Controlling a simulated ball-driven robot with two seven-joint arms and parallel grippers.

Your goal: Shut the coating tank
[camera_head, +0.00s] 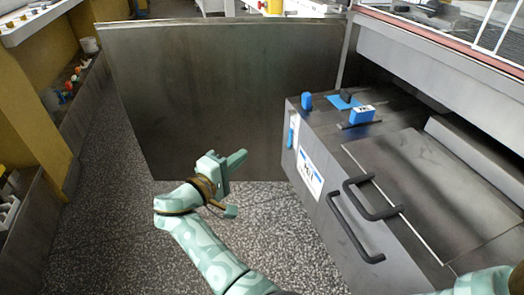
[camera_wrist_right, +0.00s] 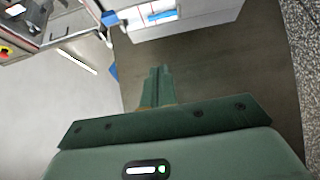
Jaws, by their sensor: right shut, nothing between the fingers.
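The coating tank appears to be the grey metal box (camera_head: 318,214) at the right in the head view. Its flat top panel (camera_head: 440,185) lies level along a pale seam; I cannot tell if it is fully shut. One black handle (camera_head: 372,212) is at the top panel's edge and another (camera_head: 350,238) is on the side below.
Blue knobs (camera_head: 362,115) stand on the box's far end. Speckled floor (camera_head: 110,240) is clear at left. A machine frame (camera_head: 440,75) overhangs at upper right.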

